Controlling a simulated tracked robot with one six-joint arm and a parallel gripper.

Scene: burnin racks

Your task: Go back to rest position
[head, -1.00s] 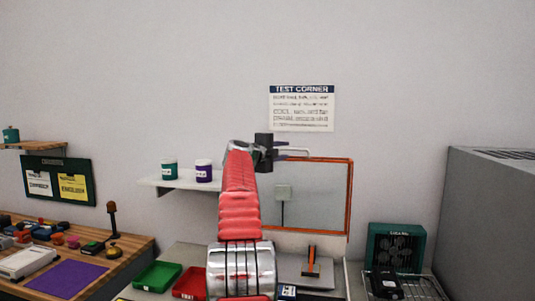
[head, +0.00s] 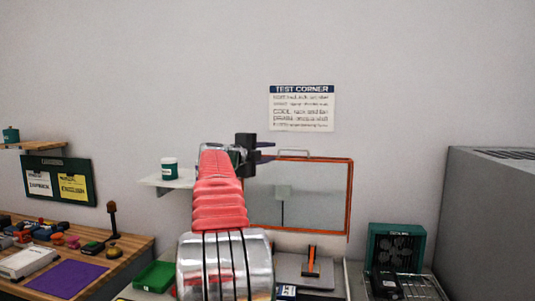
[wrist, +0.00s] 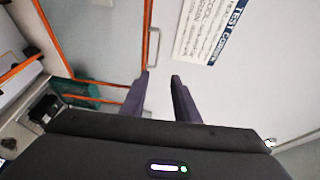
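My gripper (head: 266,151) is raised in front of the wall at the end of my red arm, to the lower left of the test corner sign. In the wrist view its two dark fingers (wrist: 160,77) stand apart with nothing between them. The gripper is open and empty, clear of any surface. My arm hides part of the shelf and the bench in the head view.
An orange-framed panel (head: 320,190) stands behind the gripper. A shelf (head: 160,182) holds a teal-lidded jar (head: 169,169). A green tray (head: 157,276) is below. A teal fan box (head: 396,246) stands right, near a large grey cabinet (head: 490,225).

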